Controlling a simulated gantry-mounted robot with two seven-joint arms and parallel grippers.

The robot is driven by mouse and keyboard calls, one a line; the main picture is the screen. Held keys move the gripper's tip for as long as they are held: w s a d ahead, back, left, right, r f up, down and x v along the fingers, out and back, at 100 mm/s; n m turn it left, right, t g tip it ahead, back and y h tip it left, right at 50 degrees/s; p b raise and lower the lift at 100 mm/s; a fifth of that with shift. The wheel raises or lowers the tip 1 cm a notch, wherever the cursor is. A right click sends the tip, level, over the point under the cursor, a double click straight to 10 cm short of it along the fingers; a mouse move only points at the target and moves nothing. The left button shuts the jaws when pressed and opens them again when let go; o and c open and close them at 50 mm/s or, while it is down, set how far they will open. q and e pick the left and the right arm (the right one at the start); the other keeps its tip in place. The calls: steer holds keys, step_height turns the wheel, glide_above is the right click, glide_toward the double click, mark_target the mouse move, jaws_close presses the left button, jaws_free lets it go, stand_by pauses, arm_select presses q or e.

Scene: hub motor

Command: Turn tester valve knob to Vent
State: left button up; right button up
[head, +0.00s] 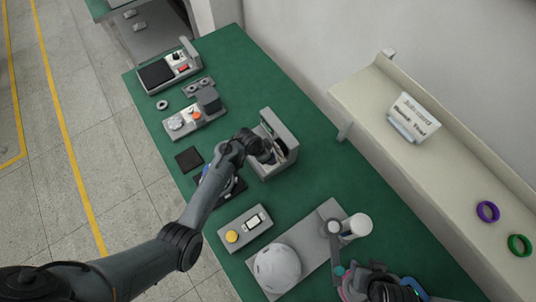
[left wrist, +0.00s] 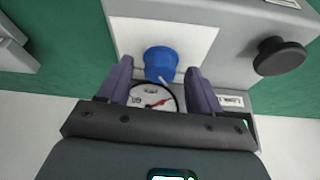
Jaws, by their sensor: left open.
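The tester is a grey housing with a white panel, at the table's back edge in the head view (head: 281,128) and close up in the left wrist view (left wrist: 240,25). Its blue knob (left wrist: 160,60) has a pale pointer line towards the lower right. A round gauge (left wrist: 152,98) with a red needle sits just below the knob, partly covered by my gripper. My left gripper (left wrist: 159,72) is open, its fingertips on either side of the knob with gaps visible. Knob position labels are not readable. My right gripper (head: 375,284) is at the bottom edge of the head view, its fingers unclear.
A black round knob (left wrist: 280,56) sticks out right of the blue one. A box with a yellow button (head: 232,236), a white dome (head: 277,268) and a white cylinder (head: 358,225) stand nearer. A shelf (head: 455,185) with a sign and two rings runs along the right.

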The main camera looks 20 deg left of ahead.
arm_select(q)
steer(key=shift+w+d+f, duration=0.1)
steer(key=shift+f, duration=0.25)
steer(key=c, duration=1.1)
steer(key=shift+o, duration=0.2)
steer(key=shift+d+r+n+y+p, duration=0.1)
steer(key=shift+r+n+y+p, duration=0.15)
steer(key=shift+n+p, duration=0.8)
steer(key=shift+f+n+t+y+p, duration=0.15)
steer(key=shift+n+t+y+p, duration=0.25)
steer(key=shift+n, duration=0.75)
steer(key=shift+f, duration=0.1)
